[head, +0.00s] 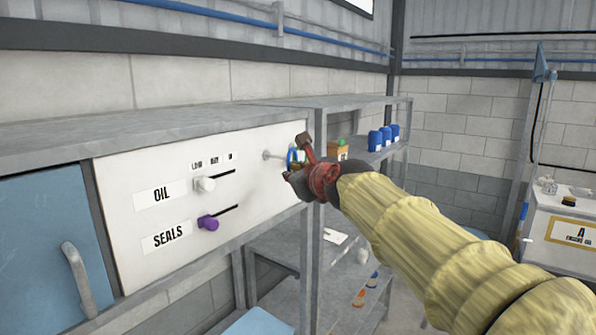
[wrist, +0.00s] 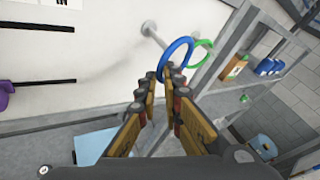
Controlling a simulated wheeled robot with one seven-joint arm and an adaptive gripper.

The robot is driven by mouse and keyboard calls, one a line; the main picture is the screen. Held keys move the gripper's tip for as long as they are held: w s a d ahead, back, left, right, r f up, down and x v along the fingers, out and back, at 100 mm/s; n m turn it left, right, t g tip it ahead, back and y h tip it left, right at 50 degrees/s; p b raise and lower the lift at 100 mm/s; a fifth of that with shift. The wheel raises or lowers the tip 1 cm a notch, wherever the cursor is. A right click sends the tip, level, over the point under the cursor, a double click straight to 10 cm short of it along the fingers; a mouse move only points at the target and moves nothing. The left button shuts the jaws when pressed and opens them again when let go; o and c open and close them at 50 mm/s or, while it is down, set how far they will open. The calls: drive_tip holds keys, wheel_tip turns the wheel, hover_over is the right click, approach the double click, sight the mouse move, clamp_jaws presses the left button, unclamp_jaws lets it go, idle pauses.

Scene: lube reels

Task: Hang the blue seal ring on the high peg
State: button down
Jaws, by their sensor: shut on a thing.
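The blue seal ring (wrist: 176,58) is at the tips of my gripper (wrist: 170,77), which is shut on its lower edge and holds it up. The ring also shows in the head view (head: 291,155), partly covered by my gripper (head: 294,168). A pale peg (wrist: 150,29) sticks out from the white panel, and the ring is close to its outer end. It also shows in the head view (head: 268,155). I cannot tell whether the ring is around the peg or in front of it. A green ring (wrist: 205,46) is just behind the blue one, partly hidden; its support is unclear.
The white panel (head: 130,235) bears OIL and SEALS labels, a white knob (head: 205,184) and a purple knob (head: 208,222) by dark slots. To the right, a grey shelf frame (head: 345,100) holds an orange-brown container (head: 338,149) and blue containers (head: 375,140).

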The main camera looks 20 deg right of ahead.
drive_tip(key=shift+w+a+f+p, duration=0.2)
drive_tip(key=shift+w+a+p, duration=0.3)
drive_tip(key=shift+w+p, duration=0.15)
drive_tip(key=shift+w+a+f+p, duration=0.2)
drive_tip(key=shift+w+a+p, duration=0.35)
drive_tip(key=shift+w, duration=0.25)
drive_tip(key=shift+w+a+f+p, duration=0.2)
drive_tip(key=shift+w+a+p, duration=0.3)
drive_tip(key=shift+w+p, duration=0.15)
drive_tip(key=c, duration=1.9)
unclamp_jaws()
